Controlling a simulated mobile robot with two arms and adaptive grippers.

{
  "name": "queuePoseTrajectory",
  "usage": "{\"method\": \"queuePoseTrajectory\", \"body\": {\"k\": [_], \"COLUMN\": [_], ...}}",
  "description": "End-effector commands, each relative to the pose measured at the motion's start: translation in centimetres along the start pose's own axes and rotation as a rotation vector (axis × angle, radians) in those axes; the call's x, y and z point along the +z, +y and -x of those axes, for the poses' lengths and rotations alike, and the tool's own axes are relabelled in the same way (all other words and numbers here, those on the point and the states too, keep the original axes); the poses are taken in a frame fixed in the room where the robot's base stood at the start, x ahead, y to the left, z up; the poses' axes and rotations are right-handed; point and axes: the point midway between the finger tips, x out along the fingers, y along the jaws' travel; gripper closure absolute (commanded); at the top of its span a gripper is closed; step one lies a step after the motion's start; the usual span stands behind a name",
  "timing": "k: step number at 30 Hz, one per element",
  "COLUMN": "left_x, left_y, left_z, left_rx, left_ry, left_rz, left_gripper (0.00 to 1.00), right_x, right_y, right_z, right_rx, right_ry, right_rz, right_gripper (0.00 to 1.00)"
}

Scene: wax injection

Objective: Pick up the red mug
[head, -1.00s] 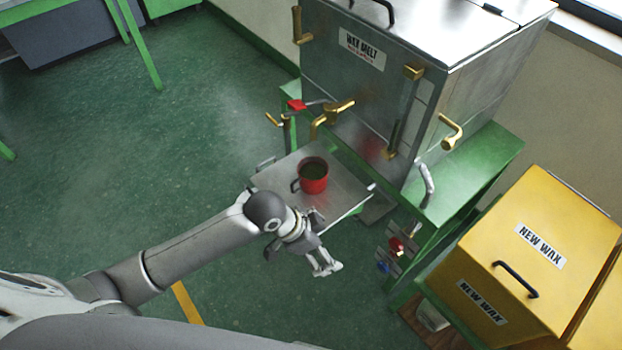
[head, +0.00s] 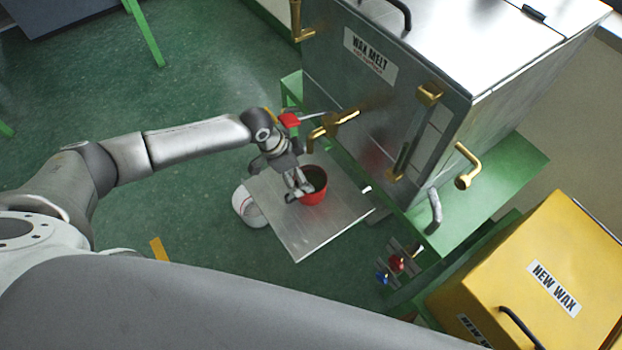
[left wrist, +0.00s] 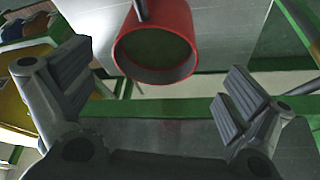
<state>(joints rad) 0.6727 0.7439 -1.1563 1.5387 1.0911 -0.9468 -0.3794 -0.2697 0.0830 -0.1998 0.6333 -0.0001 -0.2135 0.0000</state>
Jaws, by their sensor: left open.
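The red mug (head: 316,188) stands on a metal shelf (head: 320,232) under the brass tap of the wax melter. My left gripper (head: 299,189) is at the mug's left side in the head view and hides its handle and part of its rim. In the left wrist view the mug (left wrist: 158,45) shows at the top, with its dark handle toward the top edge and its dull green inside visible. The left gripper's two fingers (left wrist: 155,105) are spread wide apart, with the mug beyond and between them and nothing held. My right gripper is not in view.
The steel wax melter (head: 400,110) with its brass tap (head: 335,122) stands right behind the shelf. A white bucket (head: 247,208) is partly under the shelf's left edge. Yellow new wax bins (head: 540,270) are at the lower right. Green floor is open at the left.

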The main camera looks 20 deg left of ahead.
Motion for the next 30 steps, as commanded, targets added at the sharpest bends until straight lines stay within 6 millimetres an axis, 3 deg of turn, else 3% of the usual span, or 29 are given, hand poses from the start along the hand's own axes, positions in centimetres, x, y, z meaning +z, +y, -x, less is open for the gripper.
{"method": "queuePoseTrajectory", "body": {"k": [6, 9, 14, 20, 24, 30], "left_x": [-0.1, -0.1, -0.1, -0.1, -0.1, -0.1], "left_y": [0.1, 0.0, 0.1, 0.1, 0.1, 0.1], "left_z": [-3.1, -3.7, -4.8, -7.6, -8.8, -9.2], "left_rx": [0.001, 0.000, 0.001, 0.001, 0.000, 0.000], "left_ry": [0.000, 0.001, 0.000, 0.000, 0.000, 0.001], "left_rz": [0.001, -0.001, 0.000, 0.000, 0.000, -0.002], "left_gripper": [0.00, 0.00, 0.00, 0.00, 0.00, 0.00], "right_x": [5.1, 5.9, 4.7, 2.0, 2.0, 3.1], "right_y": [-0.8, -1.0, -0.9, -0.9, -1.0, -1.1], "right_z": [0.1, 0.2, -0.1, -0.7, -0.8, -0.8], "right_rx": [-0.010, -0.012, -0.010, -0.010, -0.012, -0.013], "right_ry": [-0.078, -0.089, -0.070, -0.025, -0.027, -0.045], "right_rz": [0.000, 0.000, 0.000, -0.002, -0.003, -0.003], "right_gripper": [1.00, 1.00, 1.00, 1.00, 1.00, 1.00]}}
